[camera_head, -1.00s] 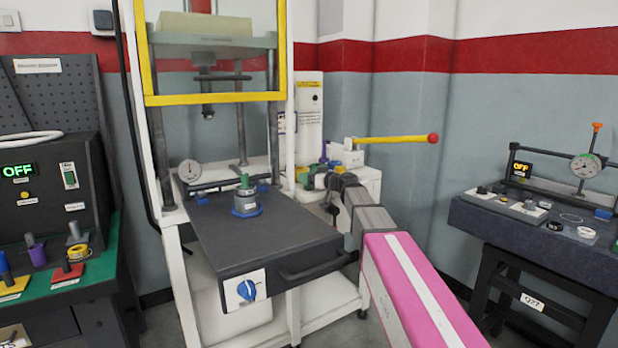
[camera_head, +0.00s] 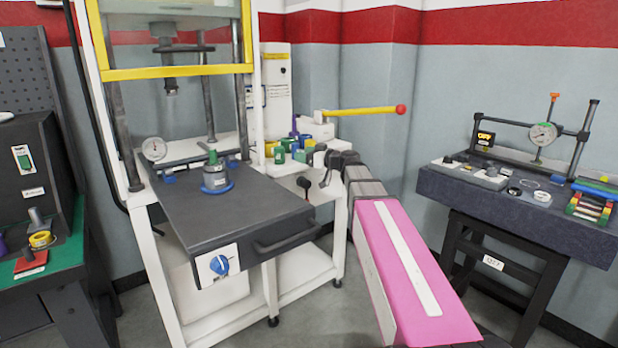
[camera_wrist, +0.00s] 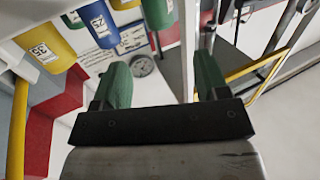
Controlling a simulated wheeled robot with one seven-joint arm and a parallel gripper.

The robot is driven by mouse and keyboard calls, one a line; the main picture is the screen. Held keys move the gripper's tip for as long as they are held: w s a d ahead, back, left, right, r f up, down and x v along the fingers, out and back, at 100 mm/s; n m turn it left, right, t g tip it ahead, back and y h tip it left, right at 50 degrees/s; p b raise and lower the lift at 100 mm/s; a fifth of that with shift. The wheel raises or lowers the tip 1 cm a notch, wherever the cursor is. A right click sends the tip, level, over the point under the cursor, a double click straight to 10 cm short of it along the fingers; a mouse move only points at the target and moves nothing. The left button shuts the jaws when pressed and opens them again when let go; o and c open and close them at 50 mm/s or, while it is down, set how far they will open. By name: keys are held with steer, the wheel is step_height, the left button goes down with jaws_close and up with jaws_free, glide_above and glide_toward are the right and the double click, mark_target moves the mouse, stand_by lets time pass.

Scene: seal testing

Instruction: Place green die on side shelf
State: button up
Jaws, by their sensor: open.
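A green die (camera_head: 279,155) stands on the small white side shelf (camera_head: 290,169) beside the press, in the head view. In the wrist view a green cylinder (camera_wrist: 157,12), which looks like this die, is at the top edge, cut off by the frame. My gripper (camera_wrist: 163,78) is open, with its two green-padded fingers apart and nothing between their tips. The green cylinder is beyond the fingertips and apart from them. In the head view my gripper is at the shelf's right side, partly hidden by its own wrist.
A yellow die (camera_wrist: 45,42) and a blue die (camera_wrist: 98,22) stand near the green one. A yellow lever (camera_head: 362,111) extends above the shelf. The press's dark platen (camera_head: 235,210) bears a grey green-topped fixture (camera_head: 214,175). A granite bench (camera_head: 510,205) stands at right.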

steer(key=s+d+f+m+g+h, duration=0.1)
steer(key=s+f+m+g+h, duration=0.15)
steer(key=s+f, duration=0.6)
steer(key=s+d+f+m+g+h, duration=0.2)
steer(key=s+f+g+h, duration=0.15)
steer(key=f, duration=1.05)
steer(key=s+d+f+m+g+h, duration=0.4)
steer(key=s+d+f+h, duration=0.5)
steer(key=s+f, duration=0.6)
steer(key=d+f+m, duration=0.1)
steer(key=m, duration=0.1)
steer(key=shift+s+d+m, duration=0.2)
steer(key=shift+d+m, duration=0.1)
steer(key=shift+m, duration=0.05)
